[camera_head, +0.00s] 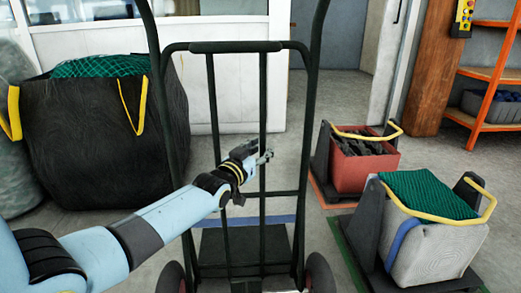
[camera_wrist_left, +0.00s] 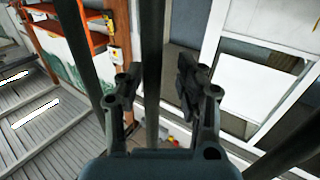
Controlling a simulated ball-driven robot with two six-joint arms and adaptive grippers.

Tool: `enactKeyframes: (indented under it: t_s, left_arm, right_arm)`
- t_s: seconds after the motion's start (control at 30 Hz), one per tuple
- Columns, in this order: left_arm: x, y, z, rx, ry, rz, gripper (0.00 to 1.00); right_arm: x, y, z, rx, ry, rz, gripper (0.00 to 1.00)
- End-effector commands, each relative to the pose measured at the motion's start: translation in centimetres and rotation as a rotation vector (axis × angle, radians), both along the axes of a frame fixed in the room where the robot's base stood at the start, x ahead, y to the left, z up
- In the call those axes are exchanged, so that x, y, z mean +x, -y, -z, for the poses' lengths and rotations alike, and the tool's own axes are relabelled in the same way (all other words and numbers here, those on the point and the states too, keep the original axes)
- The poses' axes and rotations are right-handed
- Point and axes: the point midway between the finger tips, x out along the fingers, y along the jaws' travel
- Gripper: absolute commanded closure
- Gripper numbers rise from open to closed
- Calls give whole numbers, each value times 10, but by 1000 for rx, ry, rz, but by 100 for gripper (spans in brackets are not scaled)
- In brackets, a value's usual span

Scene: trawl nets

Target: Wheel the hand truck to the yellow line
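The hand truck (camera_head: 235,47) stands upright right in front of me in the head view, a dark green tube frame with wheels at the bottom, partly cut off by the lower edge. My left gripper (camera_head: 266,157) reaches in from the left, at the truck's middle upright bar. In the left wrist view my left gripper (camera_wrist_left: 157,85) has its fingers apart. A dark upright bar (camera_wrist_left: 152,45) shows between them, with gaps on both sides; I cannot tell whether it lies within the fingers or beyond. My right gripper is not in view. I see no yellow line.
A black bag (camera_head: 100,150) with green netting stands left. A red crate (camera_head: 362,172) and a grey-white crate (camera_head: 435,255) stand in dark holders at right. A blue floor stripe (camera_head: 285,218) crosses beyond the truck. Orange shelves (camera_head: 490,75) stand far right. Open floor (camera_head: 340,90) lies behind.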

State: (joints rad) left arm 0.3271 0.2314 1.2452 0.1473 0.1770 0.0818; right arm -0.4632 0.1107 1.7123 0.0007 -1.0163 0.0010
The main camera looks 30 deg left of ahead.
Motion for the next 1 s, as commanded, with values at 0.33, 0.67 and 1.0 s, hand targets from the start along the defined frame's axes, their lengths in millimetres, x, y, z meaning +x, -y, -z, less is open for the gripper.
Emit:
enactKeyframes:
  t_s: [0.33,0.67,1.0]
  left_arm:
    - [-9,2,-1,-2,3,1,63]
    - [-75,4,0,-2,1,1,63]
    - [-118,6,-1,-1,2,-1,63]
  right_arm:
    - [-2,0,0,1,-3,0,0]
    - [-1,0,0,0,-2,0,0]
    - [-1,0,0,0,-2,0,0]
